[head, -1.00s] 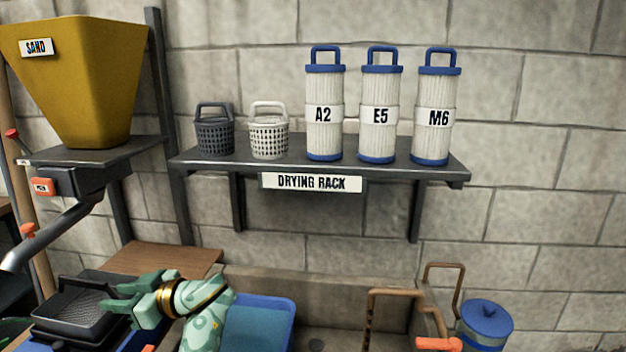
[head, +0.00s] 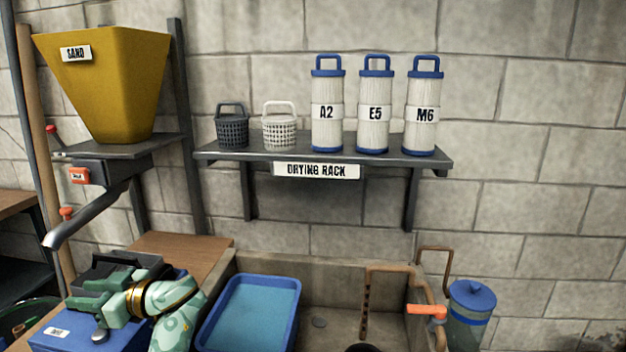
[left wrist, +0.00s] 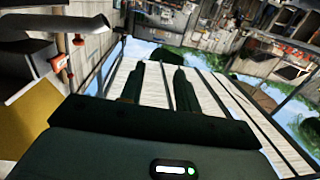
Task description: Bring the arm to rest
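My left arm comes in at the bottom left of the head view. Its green gripper (head: 82,294) points left, above a blue box (head: 65,335) with a white label. The two fingers stand apart in the left wrist view (left wrist: 158,88), with nothing between them. A black item (head: 150,263) lies behind the gripper and is partly hidden by it. My right gripper is in neither view.
A yellow sand hopper (head: 105,90) with a spout (head: 85,215) stands above left. A blue tray (head: 290,300) lies beside the arm, at the stone sink (head: 335,270). The drying rack shelf (head: 320,158) holds two baskets and three filters. A blue-lidded canister (head: 472,295) stands right.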

